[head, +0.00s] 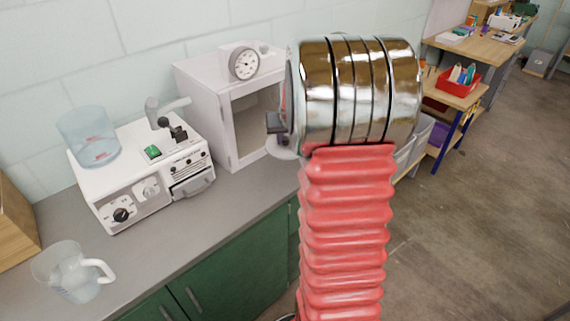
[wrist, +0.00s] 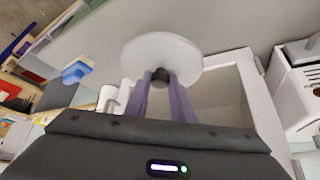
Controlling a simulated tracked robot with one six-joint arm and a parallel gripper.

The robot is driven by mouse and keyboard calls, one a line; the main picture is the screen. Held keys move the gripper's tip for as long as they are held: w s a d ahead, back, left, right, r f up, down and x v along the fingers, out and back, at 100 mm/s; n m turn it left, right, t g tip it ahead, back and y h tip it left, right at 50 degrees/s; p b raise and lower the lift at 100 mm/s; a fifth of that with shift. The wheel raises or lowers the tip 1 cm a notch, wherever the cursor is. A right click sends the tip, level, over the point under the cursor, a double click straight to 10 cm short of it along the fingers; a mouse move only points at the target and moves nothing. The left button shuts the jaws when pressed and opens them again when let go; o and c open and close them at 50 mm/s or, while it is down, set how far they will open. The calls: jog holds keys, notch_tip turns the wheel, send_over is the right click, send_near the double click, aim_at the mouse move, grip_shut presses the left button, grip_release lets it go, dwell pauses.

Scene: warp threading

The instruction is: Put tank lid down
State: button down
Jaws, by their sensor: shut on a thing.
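The tank lid (wrist: 165,55) is a pale round disc with a dark knob at its middle. My gripper (wrist: 160,80) is shut on that knob in the wrist view and holds the lid in front of the white cabinet. In the head view, my own arm hides most of the gripper, and only a pale edge of the lid (head: 284,152) shows beside it. The clear blue-tinted tank (head: 88,137) stands open-topped on the left of the white machine (head: 150,185).
A white cabinet (head: 222,140) with a dial on top stands behind the machine on the grey counter (head: 185,245). A clear jug (head: 75,270) stands at the front left, near a wooden box (head: 15,225). A workbench with a red bin (head: 458,80) is far right.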

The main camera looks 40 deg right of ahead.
aim_at(287, 148)
notch_tip(287, 148, down, 5)
jog(key=shift+f, duration=0.1)
dwell(0.3)
jog(key=shift+f, duration=1.85)
jog(key=c, duration=1.5)
grip_release()
jog(key=shift+c, duration=0.2)
jog(key=shift+v, duration=6.05)
